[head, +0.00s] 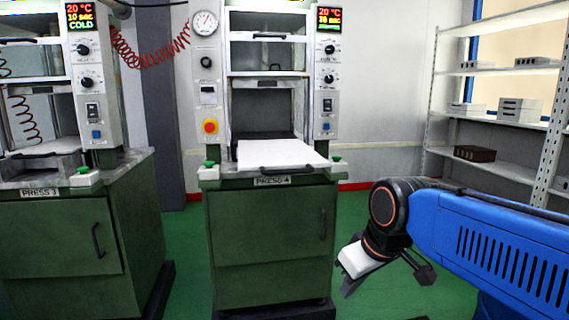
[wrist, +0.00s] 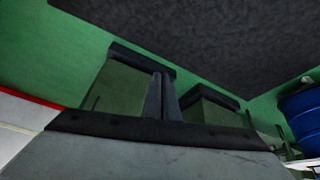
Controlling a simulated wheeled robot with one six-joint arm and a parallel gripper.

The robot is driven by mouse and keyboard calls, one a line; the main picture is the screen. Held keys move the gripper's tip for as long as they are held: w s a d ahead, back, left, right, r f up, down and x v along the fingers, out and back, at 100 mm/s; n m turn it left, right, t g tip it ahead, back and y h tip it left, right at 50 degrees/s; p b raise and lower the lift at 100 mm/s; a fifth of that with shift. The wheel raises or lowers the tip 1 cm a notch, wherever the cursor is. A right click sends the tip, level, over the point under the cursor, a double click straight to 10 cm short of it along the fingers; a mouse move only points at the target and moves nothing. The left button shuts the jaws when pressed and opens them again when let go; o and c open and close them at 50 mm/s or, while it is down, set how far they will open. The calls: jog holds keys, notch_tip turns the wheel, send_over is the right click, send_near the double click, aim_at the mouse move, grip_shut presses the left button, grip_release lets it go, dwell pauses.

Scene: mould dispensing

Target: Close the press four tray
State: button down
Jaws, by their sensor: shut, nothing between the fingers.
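Press 4 (head: 268,230) stands in the middle of the head view, a green cabinet labelled PRESS 4. Its white tray (head: 275,153) sticks out toward me above the cabinet top, with a dark handle (head: 287,169) on its front edge. My gripper (head: 349,287) is to the right of and below the tray, in front of the cabinet's right side, apart from both, and points down and left. In the wrist view my gripper's two fingers (wrist: 161,92) are together with nothing between them. The tray cannot be made out in the wrist view.
Press 3 (head: 60,235) stands at the left, with a gap of floor between the presses. A metal shelf unit (head: 500,105) with grey blocks and a dark block (head: 474,154) is at the right. Green floor (head: 362,200) is clear right of press 4.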

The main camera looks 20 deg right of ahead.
jog(key=w+a+r+n+y, duration=0.2)
jog(key=w+r+n, duration=0.4)
jog(key=w+r, duration=0.7)
jog(key=n+t+y, duration=0.1)
jog(key=n, duration=0.6)
send_near(284, 162)
jog(key=s+a+r, duration=0.1)
jog(key=s+r, duration=0.1)
jog(key=s, duration=0.4)
jog(key=x, duration=1)
jog(key=shift+s+a+f, duration=0.1)
jog(key=shift+s+a, duration=0.05)
jog(key=shift+a, duration=0.25)
